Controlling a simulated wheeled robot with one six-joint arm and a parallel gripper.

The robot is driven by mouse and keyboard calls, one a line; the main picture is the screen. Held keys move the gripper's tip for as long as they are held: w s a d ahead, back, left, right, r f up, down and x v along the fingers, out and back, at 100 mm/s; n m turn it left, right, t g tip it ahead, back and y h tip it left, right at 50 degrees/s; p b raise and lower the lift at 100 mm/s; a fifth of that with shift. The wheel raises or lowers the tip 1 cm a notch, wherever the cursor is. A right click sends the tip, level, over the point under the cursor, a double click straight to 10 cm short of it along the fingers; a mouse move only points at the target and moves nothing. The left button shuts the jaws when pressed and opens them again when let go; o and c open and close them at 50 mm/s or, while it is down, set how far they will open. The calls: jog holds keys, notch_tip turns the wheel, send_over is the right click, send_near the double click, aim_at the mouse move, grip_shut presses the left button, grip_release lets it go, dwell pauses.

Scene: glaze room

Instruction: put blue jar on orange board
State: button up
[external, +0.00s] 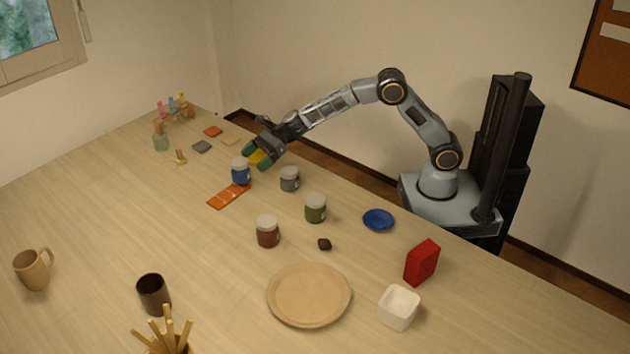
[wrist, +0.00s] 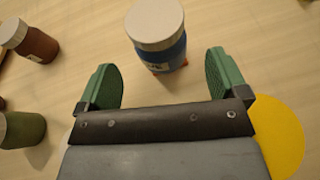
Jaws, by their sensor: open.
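The blue jar (external: 240,172) has a pale lid and stands on the table just past my fingertips. In the wrist view the blue jar (wrist: 157,35) is upright, ahead of the gap between my fingers. My gripper (external: 257,157) is open and empty; its green fingers also show in the wrist view (wrist: 166,78). The flat orange board (external: 224,198), with pale marks, lies at the jar's foot in the external view. The jar's base overlaps the board's far end there; I cannot tell whether it rests on it. A small orange-red patch shows by the jar's foot in the wrist view.
A grey jar (external: 289,179), green jar (external: 315,209) and brown jar (external: 268,232) stand nearby. A yellow disc (wrist: 280,130) lies beside my gripper. Small orange (external: 213,131) and grey (external: 201,147) tiles lie farther back. The table left of the board is clear.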

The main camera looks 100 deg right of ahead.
jog(key=v, duration=0.6)
jog(key=s+a+r+n+g, duration=0.1)
jog(key=s+a+n+g, duration=0.2)
jog(key=s+n, duration=0.45)
jog(key=s+a+r+n+g, duration=0.1)
jog(key=s+a+n+g, duration=0.15)
jog(key=s+n, duration=0.5)
jog(key=s+d+f+n+g+h, duration=0.1)
jog(key=s+d+f+n+h, duration=0.1)
jog(key=s+n, duration=0.5)
jog(key=s+d+f+n+g+h, duration=0.1)
jog(key=s+n+h, duration=0.4)
jog(key=s, duration=0.8)
jog(key=shift+s+d+f+n, duration=0.35)
jog(key=shift+d+f+n, duration=0.3)
jog(key=shift+n, duration=0.55)
